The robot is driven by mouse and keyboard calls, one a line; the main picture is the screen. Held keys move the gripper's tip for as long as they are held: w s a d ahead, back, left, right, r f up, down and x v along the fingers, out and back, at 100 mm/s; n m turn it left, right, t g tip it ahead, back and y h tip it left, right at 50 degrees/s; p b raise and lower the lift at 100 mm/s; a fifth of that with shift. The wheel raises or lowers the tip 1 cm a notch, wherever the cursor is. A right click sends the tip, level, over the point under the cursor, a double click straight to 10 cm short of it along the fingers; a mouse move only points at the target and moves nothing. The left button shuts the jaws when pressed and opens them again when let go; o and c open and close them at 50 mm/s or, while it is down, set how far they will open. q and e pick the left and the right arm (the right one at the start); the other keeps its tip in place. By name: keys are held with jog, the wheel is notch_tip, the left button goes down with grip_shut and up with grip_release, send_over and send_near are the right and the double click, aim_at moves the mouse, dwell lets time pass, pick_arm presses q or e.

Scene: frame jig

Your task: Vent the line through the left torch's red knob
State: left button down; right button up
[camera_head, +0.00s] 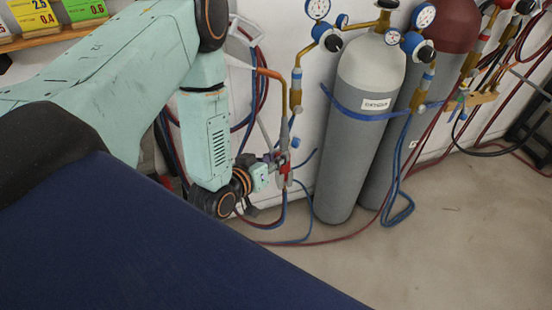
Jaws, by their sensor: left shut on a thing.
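The left torch (285,130) hangs upright beside the wall, left of the cylinders, with its copper tip bent to the left at the top. Red parts at its lower body (285,169) sit just above where the hoses join; the red knob is too small to tell apart clearly. My left gripper (273,167) reaches in from the left and is shut at these red parts, apparently on the red knob. Its fingers hide part of the knob. My right gripper is not in view.
A grey oxygen cylinder (366,140) and a dark-red-topped cylinder (450,25) stand to the right, strapped in blue, with gauges on top. Red and blue hoses (285,222) loop on the floor. More hoses and fittings hang at far right. The floor (430,250) at front right is clear.

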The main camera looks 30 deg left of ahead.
pick_arm(q)
jog(key=shift+n+h+b, duration=0.35)
jog(key=shift+n+h, duration=0.15)
jog(key=shift+n, duration=0.3)
jog(key=shift+a, duration=0.1)
jog(key=c, duration=1.1)
grip_release()
jog(key=shift+c, duration=0.2)
jog(key=shift+s, duration=0.1)
jog(key=v, duration=1.1)
jog(key=shift+s, duration=0.45)
jog(key=shift+a+f, duration=0.1)
